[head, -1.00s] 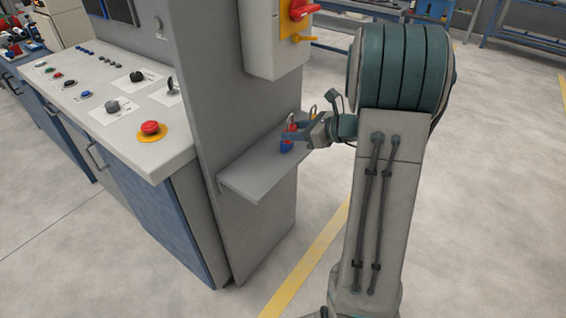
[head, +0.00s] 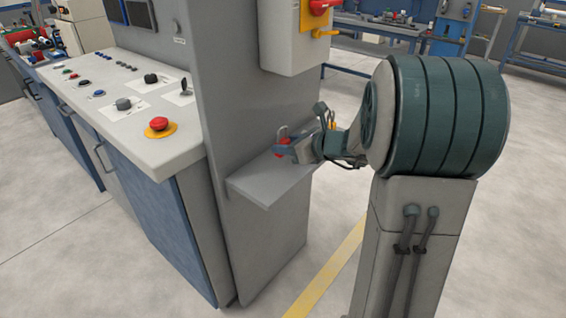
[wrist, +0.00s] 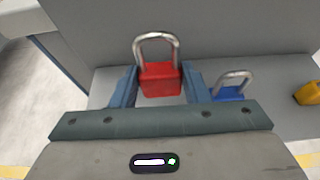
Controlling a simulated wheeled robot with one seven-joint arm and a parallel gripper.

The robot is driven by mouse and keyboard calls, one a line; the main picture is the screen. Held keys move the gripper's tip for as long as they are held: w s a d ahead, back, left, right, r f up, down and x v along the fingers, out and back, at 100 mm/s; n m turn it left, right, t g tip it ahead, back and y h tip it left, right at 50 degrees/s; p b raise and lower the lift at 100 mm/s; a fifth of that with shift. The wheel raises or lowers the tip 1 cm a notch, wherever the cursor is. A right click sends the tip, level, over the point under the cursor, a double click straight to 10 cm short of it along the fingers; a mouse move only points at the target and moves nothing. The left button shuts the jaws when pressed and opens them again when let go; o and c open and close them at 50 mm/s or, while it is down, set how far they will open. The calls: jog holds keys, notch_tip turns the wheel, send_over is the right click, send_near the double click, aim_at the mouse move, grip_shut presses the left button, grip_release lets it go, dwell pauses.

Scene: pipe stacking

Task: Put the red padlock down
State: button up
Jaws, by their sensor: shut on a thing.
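The red padlock (wrist: 160,79) has a silver shackle pointing up. It sits between the two blue-grey fingers of my gripper (wrist: 157,85), which is shut on it. In the head view the red padlock (head: 282,150) shows at the fingertips of my gripper (head: 284,149), over the grey shelf (head: 262,189) on the cabinet's side.
A blue padlock (wrist: 229,94) stands on the shelf right of my gripper, and a yellow padlock (wrist: 308,93) farther right. The grey panel (head: 235,95) rises behind the shelf. A switch box (head: 292,45) hangs above. The shelf's front part is clear.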

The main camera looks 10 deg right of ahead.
aim_at(283, 171)
jog(key=shift+w+a+f, duration=0.2)
jog(key=shift+a+f, duration=0.2)
jog(key=shift+a, duration=0.25)
jog(key=shift+f+b, duration=0.7)
jog(key=shift+f, duration=1.25)
jog(key=shift+f, duration=0.2)
jog(key=o, duration=1)
